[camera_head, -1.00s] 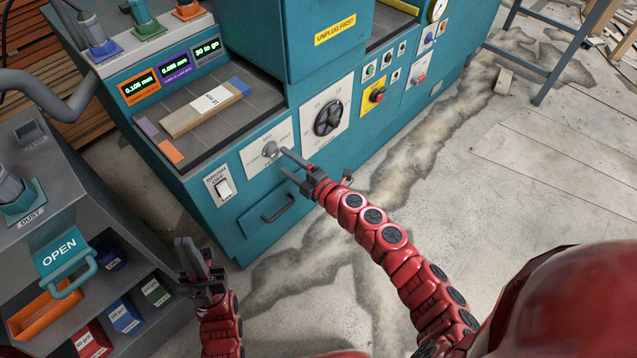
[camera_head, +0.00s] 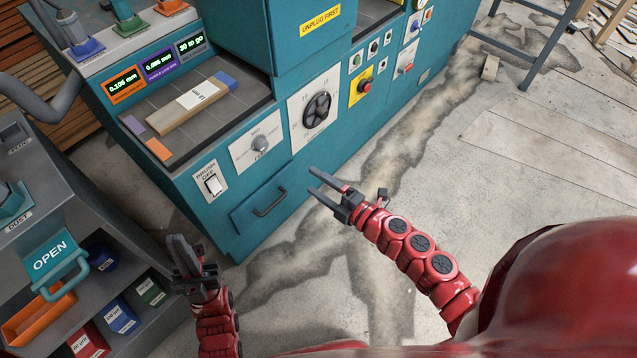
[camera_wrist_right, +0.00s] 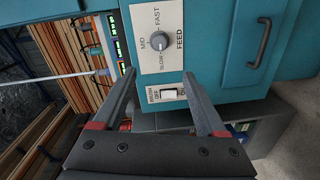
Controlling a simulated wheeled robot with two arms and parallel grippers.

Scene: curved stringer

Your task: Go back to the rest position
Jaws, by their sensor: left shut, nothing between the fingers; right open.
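My right gripper (camera_head: 326,186) is open and empty. It hangs in free air in front of the teal machine, to the right of its drawer and clear of the feed knob (camera_head: 260,143). In the right wrist view the open fingers (camera_wrist_right: 158,95) frame the brush switch, with the feed knob (camera_wrist_right: 160,41) beyond the tips. My left gripper (camera_head: 183,252) is shut and empty, pointing up at the lower left, between the grey cart and the machine.
The teal machine (camera_head: 235,205) has a drawer handle (camera_head: 270,203), a brush switch (camera_head: 213,184) and a large dial (camera_head: 317,109). A wooden board (camera_head: 192,104) lies on its bed. A grey cart (camera_head: 40,215) with coloured bins stands at left.

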